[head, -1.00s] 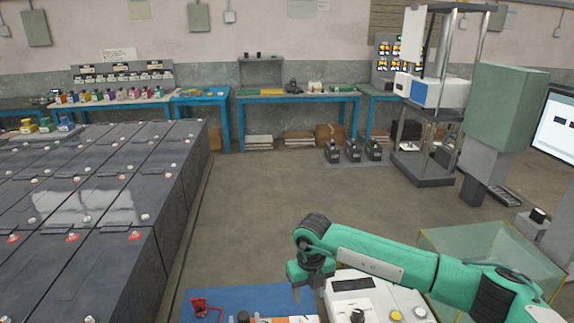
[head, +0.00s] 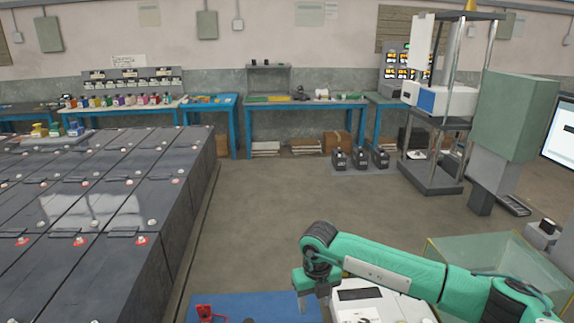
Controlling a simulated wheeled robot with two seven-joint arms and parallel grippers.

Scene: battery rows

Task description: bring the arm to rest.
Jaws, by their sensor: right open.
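My right arm, green with dark joints, comes in from the lower right. Its gripper (head: 308,297) points down above the right part of a blue mat (head: 262,305), beside a white instrument (head: 393,301) with a dark display. The gripper is open, and I see nothing held between its fingers. My left arm and left gripper are not in view.
Large dark battery blocks (head: 98,200) fill the left side. A red item (head: 205,313) lies on the mat. The grey floor (head: 260,215) in the middle is clear.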

